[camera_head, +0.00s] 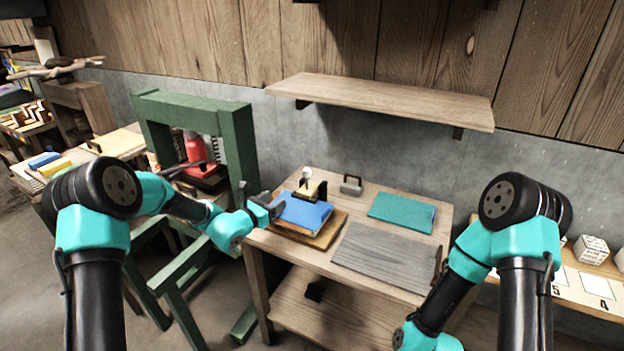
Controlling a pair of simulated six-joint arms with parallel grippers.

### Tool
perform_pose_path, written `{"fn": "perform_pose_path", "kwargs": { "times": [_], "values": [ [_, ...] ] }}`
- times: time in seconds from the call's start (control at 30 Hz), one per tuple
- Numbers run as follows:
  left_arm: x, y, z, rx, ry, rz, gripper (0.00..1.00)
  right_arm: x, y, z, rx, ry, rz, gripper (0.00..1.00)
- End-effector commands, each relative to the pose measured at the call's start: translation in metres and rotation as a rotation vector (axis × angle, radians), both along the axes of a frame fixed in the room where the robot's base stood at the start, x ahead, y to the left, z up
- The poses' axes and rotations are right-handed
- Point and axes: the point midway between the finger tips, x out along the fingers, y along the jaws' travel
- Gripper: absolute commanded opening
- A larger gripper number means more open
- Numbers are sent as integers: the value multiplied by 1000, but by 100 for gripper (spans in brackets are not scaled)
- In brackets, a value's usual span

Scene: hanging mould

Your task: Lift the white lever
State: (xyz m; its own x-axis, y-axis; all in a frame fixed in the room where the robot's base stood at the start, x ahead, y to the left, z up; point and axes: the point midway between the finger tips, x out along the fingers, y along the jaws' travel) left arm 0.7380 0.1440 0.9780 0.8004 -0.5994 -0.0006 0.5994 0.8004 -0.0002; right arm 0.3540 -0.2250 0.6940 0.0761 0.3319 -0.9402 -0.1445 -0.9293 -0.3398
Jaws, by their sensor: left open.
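A small white-topped lever (307,172) stands upright at the back of a press-like fixture on the wooden table. In front of it lies a blue block (302,214) on a wooden base board (325,236). My left gripper (277,207) is at the table's left edge, beside the blue block's left side, below and left of the lever. It is open, and nothing shows between its fingers. It is apart from the lever. My right arm comes down at the right, and its gripper is out of the picture.
The wooden table (352,183) also bears a teal board (402,212), a grey wood-grain panel (388,257) and a small metal block with a handle (351,186). A shelf (385,102) hangs above. A green frame (240,145) with a red device stands left.

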Motion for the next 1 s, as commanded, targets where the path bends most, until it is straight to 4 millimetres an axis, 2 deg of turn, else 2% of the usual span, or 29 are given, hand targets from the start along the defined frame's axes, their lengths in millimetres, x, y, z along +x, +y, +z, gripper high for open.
{"fn": "perform_pose_path", "kwargs": {
  "times": [0.47,0.67,1.0],
  "values": [
    [5,-4,0,-1,-2,-1,60,0,0,0,0,0,0,43],
    [24,-19,0,0,-2,-2,60,0,0,0,0,0,0,43],
    [70,-53,0,0,-3,-1,60,0,0,0,0,0,0,43]
  ]
}}
